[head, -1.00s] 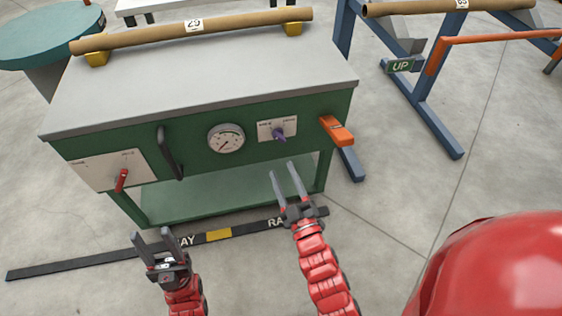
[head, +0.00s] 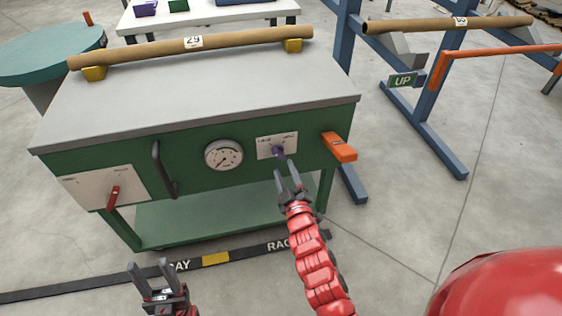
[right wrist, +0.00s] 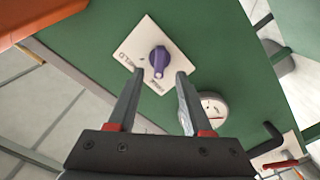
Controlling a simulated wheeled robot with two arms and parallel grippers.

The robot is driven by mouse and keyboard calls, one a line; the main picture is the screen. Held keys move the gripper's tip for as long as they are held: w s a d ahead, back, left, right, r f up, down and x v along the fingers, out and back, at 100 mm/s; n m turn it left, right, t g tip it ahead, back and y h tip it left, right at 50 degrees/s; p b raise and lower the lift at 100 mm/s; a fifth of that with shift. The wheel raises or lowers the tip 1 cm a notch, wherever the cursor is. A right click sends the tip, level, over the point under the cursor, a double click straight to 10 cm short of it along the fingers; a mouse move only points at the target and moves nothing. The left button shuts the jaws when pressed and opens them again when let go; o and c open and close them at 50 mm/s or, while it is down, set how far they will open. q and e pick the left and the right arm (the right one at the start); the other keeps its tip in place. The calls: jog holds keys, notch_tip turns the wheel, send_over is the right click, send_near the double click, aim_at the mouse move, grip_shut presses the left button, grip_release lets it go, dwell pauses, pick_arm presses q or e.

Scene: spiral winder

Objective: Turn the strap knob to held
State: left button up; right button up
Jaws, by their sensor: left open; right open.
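The purple strap knob (head: 279,152) sits on a white plate (head: 263,146) on the green front of the workbench, right of the round gauge. My right gripper (head: 286,167) is open and empty, its fingertips just short of the knob. In the right wrist view the knob (right wrist: 159,62) shows between and just beyond the open fingertips (right wrist: 160,76), with no clear contact. The plate's lettering is too small to read fully. My left gripper (head: 148,265) is open and empty, low in front of the bench.
The bench front also carries a red lever (head: 114,197) on a white plate, a black handle (head: 163,168), a gauge (head: 224,155) and an orange block (head: 339,147) sticking out at right. A cardboard tube (head: 225,40) rests on top. A blue rack (head: 425,110) stands at right.

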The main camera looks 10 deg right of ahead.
aim_at(280, 158)
jog(key=shift+w, duration=2.4)
grip_shut()
